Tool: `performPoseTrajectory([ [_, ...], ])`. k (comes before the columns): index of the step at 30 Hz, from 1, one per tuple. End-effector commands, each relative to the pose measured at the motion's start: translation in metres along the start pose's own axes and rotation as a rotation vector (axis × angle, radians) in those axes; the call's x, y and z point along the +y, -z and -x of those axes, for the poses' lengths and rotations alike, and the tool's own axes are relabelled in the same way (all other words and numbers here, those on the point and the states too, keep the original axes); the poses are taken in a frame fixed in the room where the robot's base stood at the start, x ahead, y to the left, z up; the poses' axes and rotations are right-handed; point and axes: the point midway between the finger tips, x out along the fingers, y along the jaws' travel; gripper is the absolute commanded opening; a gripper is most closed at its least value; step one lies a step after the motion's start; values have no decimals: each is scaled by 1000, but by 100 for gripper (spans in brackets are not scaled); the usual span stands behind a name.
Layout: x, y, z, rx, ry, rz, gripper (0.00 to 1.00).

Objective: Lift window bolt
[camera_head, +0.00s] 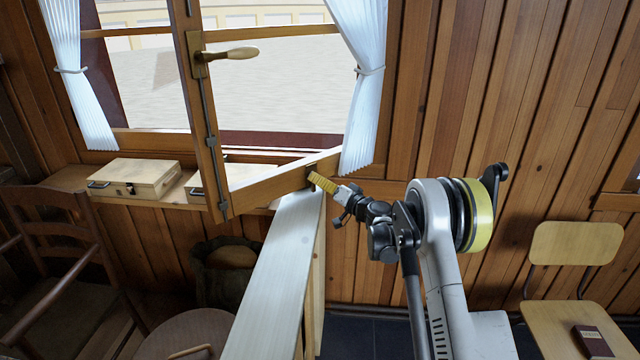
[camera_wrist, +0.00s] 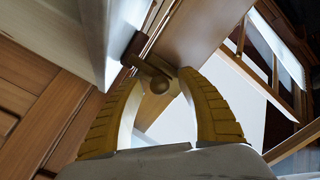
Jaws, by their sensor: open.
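The window bolt (camera_wrist: 158,80) shows in the wrist view as a dark brown fitting with a rounded knob at its end. My gripper (camera_wrist: 160,88) is open, its two yellow ridged fingers on either side of the knob. I cannot tell whether either finger touches it. In the head view my gripper (camera_head: 322,182) is at the lower right of the open window sash (camera_head: 262,184), near the window frame. The bolt is too small and too covered by the gripper to make out clearly there.
A long pale board (camera_head: 280,265) runs below the gripper. A wooden box (camera_head: 135,178) sits on the sill at left. The sash carries a lever handle (camera_head: 232,53). A white curtain (camera_head: 362,85) hangs just above the gripper. A chair (camera_head: 575,245) stands at right.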

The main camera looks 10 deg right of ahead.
Motion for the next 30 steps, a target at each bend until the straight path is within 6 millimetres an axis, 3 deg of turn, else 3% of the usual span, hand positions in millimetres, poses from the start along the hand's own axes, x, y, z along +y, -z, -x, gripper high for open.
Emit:
performPoseTrajectory([
  [1,0,0,0,0,0,0,37],
  [5,0,0,0,0,0,0,0],
  [13,-1,1,0,0,0,0,0],
  [20,-19,20,0,0,0,0,0],
  [27,-19,20,0,1,0,-2,0],
  [30,-19,20,0,1,0,-2,32],
])
